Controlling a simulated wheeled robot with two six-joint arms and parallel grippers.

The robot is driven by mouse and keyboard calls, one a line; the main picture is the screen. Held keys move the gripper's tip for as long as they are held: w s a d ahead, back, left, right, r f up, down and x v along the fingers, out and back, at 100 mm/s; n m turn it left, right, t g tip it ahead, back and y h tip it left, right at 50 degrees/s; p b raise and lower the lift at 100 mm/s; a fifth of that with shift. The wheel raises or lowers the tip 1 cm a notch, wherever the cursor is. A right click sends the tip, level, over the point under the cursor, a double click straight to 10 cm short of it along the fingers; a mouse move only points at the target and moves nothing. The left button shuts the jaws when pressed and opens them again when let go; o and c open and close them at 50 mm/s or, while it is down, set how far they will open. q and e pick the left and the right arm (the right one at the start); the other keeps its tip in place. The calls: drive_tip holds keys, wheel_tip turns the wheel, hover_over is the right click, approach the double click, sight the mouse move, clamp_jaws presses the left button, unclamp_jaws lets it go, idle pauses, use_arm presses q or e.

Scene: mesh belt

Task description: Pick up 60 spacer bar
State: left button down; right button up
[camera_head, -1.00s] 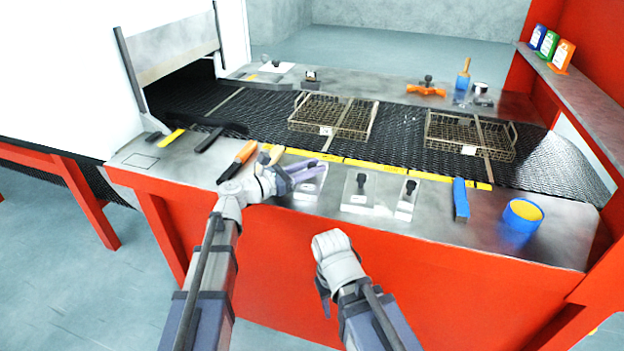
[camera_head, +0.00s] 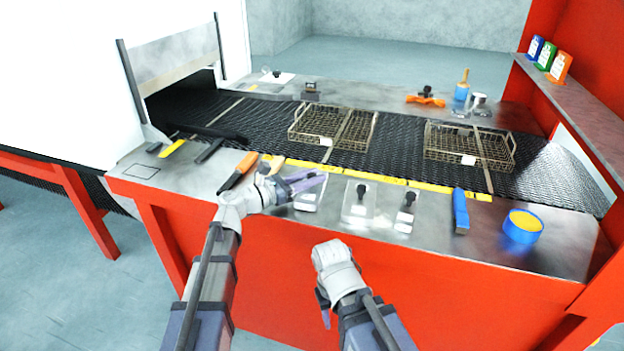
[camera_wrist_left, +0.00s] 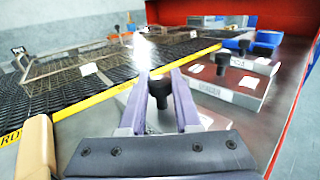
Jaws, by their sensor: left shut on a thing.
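My left gripper (camera_head: 322,179) is at the front edge of the steel worktop, over the leftmost of three pale plates with black knobs. In the left wrist view its two purple fingers (camera_wrist_left: 159,77) are shut on a black knob (camera_wrist_left: 159,92), one finger on each side. The knob's plate (camera_head: 307,203) shows partly beneath the fingers. The middle plate (camera_head: 357,207) and the right plate (camera_head: 404,221) stand to its right. Labels show in the wrist view, but I cannot read a 60. My right gripper (camera_head: 324,308) hangs in front of the red bench, its jaws mostly hidden.
An orange-handled tool (camera_head: 243,165) lies left of my left gripper. A blue-handled tool (camera_head: 460,211) and a blue pot (camera_head: 523,226) are at the right. Two wire baskets (camera_head: 333,141) (camera_head: 468,158) sit on the mesh belt (camera_head: 398,137) behind a yellow strip (camera_head: 410,183).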

sight(312, 174)
use_arm(q)
wheel_tip(312, 174, up, 10)
drive_tip(key=p, duration=0.9)
drive_tip(key=shift+f, duration=0.2)
